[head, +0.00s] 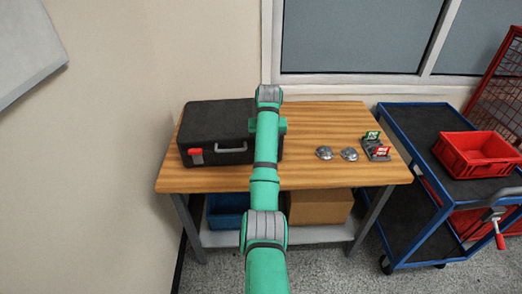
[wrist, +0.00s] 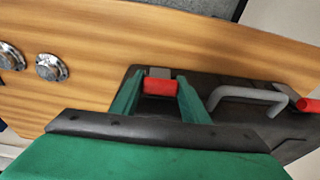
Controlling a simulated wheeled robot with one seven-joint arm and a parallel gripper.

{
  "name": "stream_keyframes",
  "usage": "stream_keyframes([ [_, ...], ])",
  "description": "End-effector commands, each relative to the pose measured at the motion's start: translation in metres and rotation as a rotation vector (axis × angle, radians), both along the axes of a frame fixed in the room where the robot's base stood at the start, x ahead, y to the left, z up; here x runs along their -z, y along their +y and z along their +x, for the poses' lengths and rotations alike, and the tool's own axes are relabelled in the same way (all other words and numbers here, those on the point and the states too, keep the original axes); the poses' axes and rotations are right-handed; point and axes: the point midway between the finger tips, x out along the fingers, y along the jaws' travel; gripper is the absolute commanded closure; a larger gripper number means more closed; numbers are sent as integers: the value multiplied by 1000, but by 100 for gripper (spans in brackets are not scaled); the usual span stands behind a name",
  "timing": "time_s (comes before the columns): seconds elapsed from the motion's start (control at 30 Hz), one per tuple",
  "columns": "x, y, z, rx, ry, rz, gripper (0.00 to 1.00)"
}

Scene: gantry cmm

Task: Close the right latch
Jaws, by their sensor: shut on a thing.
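A black case (head: 215,122) lies on the wooden table, its lid down, with a grey handle (head: 230,150) on its front. The left latch, red with a pale plate (head: 196,156), shows at the left of its front. The right latch (wrist: 160,87) is hidden behind my arm in the head view. In the wrist view it is a red piece with a grey part beside it, between the two green fingers of my gripper (wrist: 156,93). My gripper is shut on this red latch. The handle (wrist: 250,95) and the left latch (wrist: 308,104) lie to its right there.
Two round metal domes (head: 324,153) (head: 349,154) and a small stand with red and green pieces (head: 376,147) sit on the table's right half (head: 320,118). A blue cart (head: 420,180) with red bins stands to the right. A wall is close on the left.

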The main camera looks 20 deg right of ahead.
Motion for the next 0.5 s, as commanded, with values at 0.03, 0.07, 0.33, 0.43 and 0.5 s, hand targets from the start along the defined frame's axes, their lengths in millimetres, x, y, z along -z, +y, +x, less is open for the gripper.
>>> stream_keyframes([
  [0.03, 4, 2, 0, -3, 19, 11, 99],
  [0.07, 4, 1, 0, -2, 24, 13, 99],
  [0.33, 5, -4, 0, 2, 48, 26, 99],
  [0.43, 5, -4, 0, 1, 49, 27, 99],
  [0.5, 5, -4, 0, 1, 49, 27, 99],
])
